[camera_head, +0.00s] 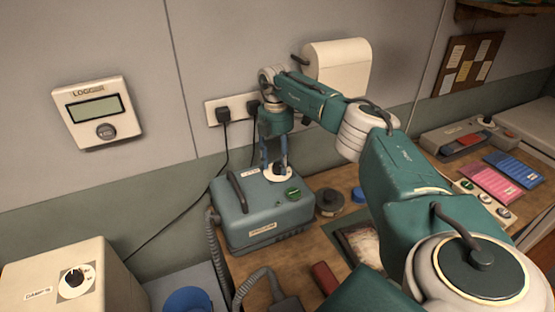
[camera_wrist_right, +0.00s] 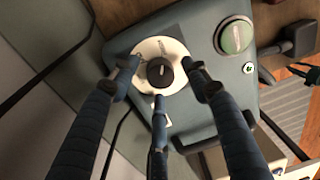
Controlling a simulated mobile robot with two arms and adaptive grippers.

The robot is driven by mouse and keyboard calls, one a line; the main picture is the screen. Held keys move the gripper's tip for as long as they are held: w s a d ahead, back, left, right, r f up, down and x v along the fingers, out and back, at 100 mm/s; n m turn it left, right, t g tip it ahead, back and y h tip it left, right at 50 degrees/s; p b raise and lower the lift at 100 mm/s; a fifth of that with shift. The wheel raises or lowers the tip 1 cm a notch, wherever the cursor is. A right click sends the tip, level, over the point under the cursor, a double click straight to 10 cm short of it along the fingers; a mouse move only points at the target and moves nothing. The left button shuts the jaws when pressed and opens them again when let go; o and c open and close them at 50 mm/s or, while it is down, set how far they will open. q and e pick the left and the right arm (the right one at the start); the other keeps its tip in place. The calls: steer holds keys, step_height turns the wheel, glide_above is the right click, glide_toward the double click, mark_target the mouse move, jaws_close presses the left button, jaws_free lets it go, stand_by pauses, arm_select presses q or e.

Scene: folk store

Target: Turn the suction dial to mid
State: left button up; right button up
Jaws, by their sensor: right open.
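The dial is a black knob on a round white plate (camera_head: 283,174) on top of a teal box (camera_head: 235,210) with a handle. In the right wrist view the black knob (camera_wrist_right: 160,72) sits in the middle of the plate. My right gripper (camera_head: 275,160) points down over the dial. In the wrist view its blue fingers (camera_wrist_right: 161,84) are spread around the knob, with visible space between them and it. The tips overlap the plate's edge; I cannot tell if they touch it. The knob's setting is too small to read. My left gripper is not in view.
A green button (camera_head: 293,194) is beside the dial on the box. A cream box with another dial (camera_head: 75,279) stands at lower left. A logger (camera_head: 98,113) and sockets (camera_head: 232,110) are on the wall. A grey hose (camera_head: 217,260) hangs at the box's left. Coloured panels lie right.

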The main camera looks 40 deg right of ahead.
steer(key=shift+a+f, duration=0.15)
steer(key=shift+c, duration=0.2)
steer(key=c, duration=1.1)
steer(key=shift+n, duration=0.3)
steer(key=n+p, duration=0.1)
steer(key=n, duration=1)
steer(key=shift+h, duration=0.3)
